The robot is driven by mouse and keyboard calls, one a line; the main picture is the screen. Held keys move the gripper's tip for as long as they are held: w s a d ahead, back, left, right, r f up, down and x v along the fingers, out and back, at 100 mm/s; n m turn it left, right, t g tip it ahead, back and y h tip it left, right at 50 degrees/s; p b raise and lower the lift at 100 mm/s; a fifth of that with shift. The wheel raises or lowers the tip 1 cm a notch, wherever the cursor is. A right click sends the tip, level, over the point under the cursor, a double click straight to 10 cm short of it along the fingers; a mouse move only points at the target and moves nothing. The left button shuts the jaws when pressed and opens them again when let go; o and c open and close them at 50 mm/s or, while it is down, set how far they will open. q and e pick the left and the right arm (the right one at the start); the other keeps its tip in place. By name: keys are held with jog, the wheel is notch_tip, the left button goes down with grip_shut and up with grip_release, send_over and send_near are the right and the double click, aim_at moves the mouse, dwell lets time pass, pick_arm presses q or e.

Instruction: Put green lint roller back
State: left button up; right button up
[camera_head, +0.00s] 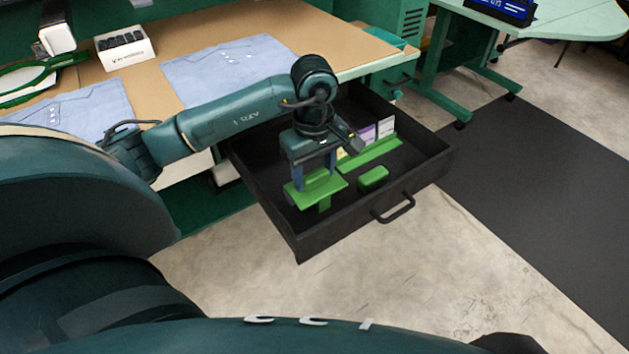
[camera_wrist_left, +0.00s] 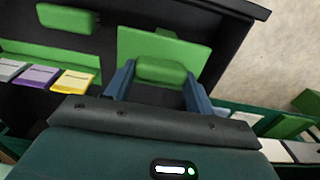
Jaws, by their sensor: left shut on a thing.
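My left gripper (camera_head: 315,174) points down into the open black drawer (camera_head: 345,222). Its blue fingers are shut on the green lint roller (camera_head: 322,182), also seen in the left wrist view (camera_wrist_left: 160,71) between the fingertips (camera_wrist_left: 157,80). A wider flat green part (camera_wrist_left: 185,48) lies just beyond it there. I cannot tell whether this belongs to the roller or how close the roller is to the drawer floor. A separate green block (camera_head: 373,179) lies in the drawer, right of the gripper. My right gripper is not in view.
A green strip (camera_head: 370,155) with small white, purple and yellow packs (camera_head: 386,128) is farther back in the drawer. The drawer handle (camera_head: 396,209) faces the open floor. The workbench (camera_head: 190,30) above holds blue fabric pieces (camera_head: 225,66) and a white box (camera_head: 124,50).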

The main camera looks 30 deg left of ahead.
aim_at(314, 172)
pick_arm(q)
notch_tip(314, 172, down, 3)
jog(key=shift+r, duration=0.1)
jog(key=o, duration=1)
jog(key=shift+c, duration=0.2)
